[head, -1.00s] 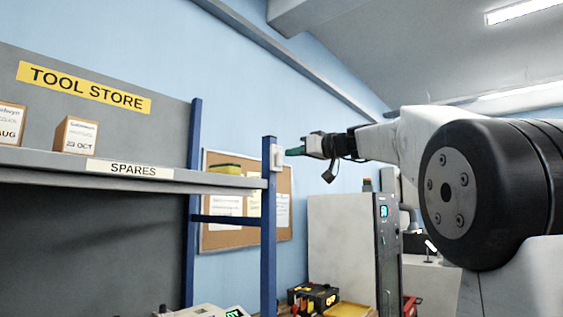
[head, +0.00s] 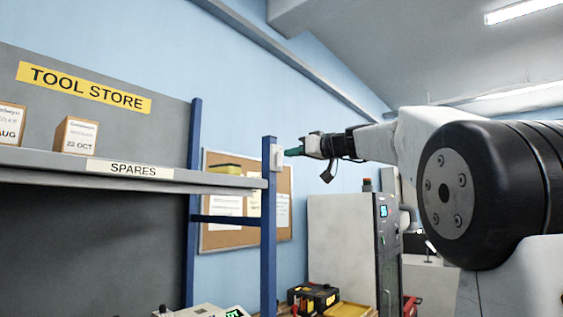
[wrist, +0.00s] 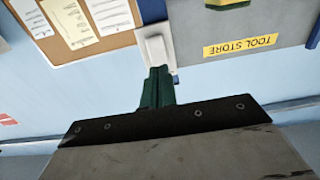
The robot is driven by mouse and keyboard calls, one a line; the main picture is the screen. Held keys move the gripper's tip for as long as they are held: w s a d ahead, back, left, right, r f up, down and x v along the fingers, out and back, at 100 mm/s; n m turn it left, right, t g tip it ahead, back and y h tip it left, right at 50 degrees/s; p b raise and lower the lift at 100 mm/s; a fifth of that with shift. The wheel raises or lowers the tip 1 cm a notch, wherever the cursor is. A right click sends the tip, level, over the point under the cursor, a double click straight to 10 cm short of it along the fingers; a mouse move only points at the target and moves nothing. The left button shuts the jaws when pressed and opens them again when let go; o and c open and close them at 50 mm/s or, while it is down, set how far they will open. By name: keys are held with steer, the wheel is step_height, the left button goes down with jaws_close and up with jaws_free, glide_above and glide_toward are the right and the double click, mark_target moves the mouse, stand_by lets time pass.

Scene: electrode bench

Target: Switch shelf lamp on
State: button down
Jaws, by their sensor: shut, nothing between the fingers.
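A small white switch (head: 276,157) is mounted on the blue shelf post (head: 269,230), near its top. It also shows in the wrist view (wrist: 153,44), just beyond my fingertips. My gripper (head: 292,151) is shut and empty, with its green fingertips pointing left at the switch. In the wrist view my shut fingertips (wrist: 158,74) overlap the edge of the switch, and I cannot tell whether they touch it. I cannot make out the shelf lamp itself. The space under the shelf (head: 90,240) looks dark.
A corkboard (head: 285,224) hangs behind the post. A grey cabinet (head: 340,235) stands below my arm. A black-and-yellow toolbox (head: 314,298) sits low in front.

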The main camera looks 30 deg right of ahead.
steer(key=shift+x, duration=0.95)
steer(key=v, duration=0.8)
stand_by(0.5)
stand_by(0.4)
